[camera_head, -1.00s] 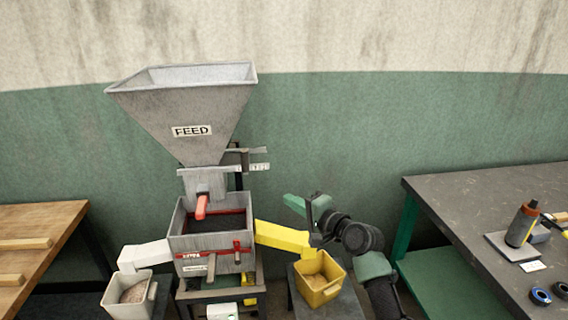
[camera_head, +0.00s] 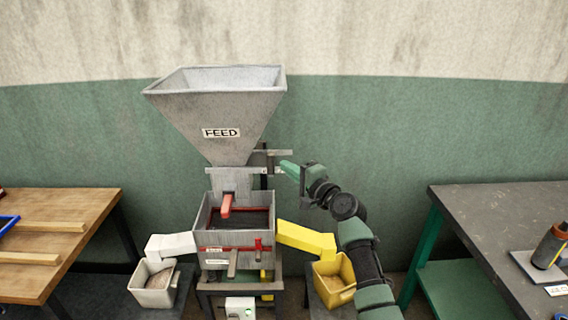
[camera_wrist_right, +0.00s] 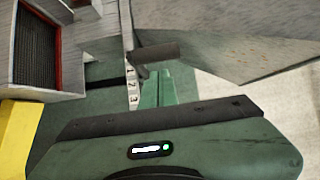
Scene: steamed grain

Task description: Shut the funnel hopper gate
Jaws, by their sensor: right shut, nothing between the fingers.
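The grey funnel hopper (camera_head: 215,110) marked FEED stands above a square box (camera_head: 236,243) in the head view. Its gate slide (camera_head: 262,170) sticks out to the right of the hopper neck, with a dark handle bar on it. A red spout or lever (camera_head: 227,204) points down at the front of the neck. My right gripper (camera_head: 286,167) is shut and empty, its green fingertips close to the outer end of the gate slide. In the right wrist view the green fingers (camera_wrist_right: 157,88) are beside the dark handle (camera_wrist_right: 153,52) and the numbered scale (camera_wrist_right: 132,85). Contact cannot be told. My left gripper is not in view.
A white chute (camera_head: 170,245) leads to a pale bin (camera_head: 154,290) with grain. A wooden table (camera_head: 75,215) stands left and a dark bench (camera_head: 500,215) right.

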